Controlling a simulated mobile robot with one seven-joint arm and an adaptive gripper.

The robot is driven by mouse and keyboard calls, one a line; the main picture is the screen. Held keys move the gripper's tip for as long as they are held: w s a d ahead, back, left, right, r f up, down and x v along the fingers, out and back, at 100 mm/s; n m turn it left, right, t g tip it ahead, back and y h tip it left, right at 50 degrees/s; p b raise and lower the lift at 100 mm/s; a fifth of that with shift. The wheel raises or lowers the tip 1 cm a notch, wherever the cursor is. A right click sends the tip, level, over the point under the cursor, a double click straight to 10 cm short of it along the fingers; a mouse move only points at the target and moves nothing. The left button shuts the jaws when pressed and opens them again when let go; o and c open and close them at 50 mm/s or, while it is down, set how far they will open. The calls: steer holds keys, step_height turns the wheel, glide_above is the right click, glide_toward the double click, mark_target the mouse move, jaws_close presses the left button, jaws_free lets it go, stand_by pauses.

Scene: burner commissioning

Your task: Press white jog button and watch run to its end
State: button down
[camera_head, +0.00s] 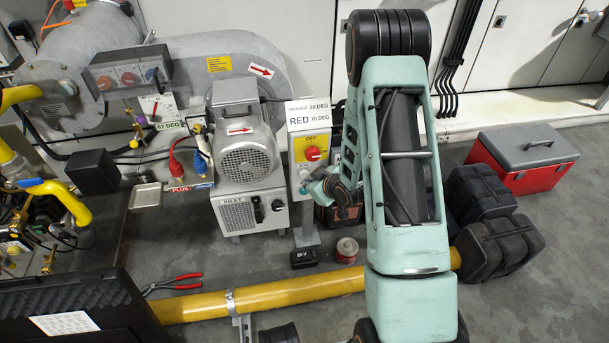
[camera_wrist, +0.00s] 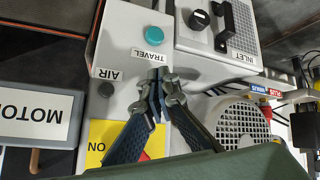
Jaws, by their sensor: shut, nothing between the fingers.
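The grey control box (camera_head: 296,160) stands on a post in the middle of the head view, with a yellow panel (camera_head: 323,142) and red knob (camera_head: 313,154). In the wrist view the box face (camera_wrist: 125,30) carries a teal round button (camera_wrist: 154,35) by a TRAVEL label (camera_wrist: 148,61) and a dark grey round part (camera_wrist: 106,89) by an AIR label. My gripper (camera_wrist: 158,78) is shut and empty, its tips over the box face just below the TRAVEL label. I see no white button; the fingers hide that part of the face and most of the red knob.
A grey motor and blower (camera_head: 246,155) stand left of the box, above an INLET unit (camera_head: 240,213). A yellow pipe (camera_head: 290,292) crosses the floor in front, with red pliers (camera_head: 172,284) nearby. A red toolbox (camera_head: 520,160) and black cases (camera_head: 495,245) lie to the right.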

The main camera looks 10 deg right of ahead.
steer(key=shift+w, duration=0.15)
steer(key=shift+w, duration=0.3)
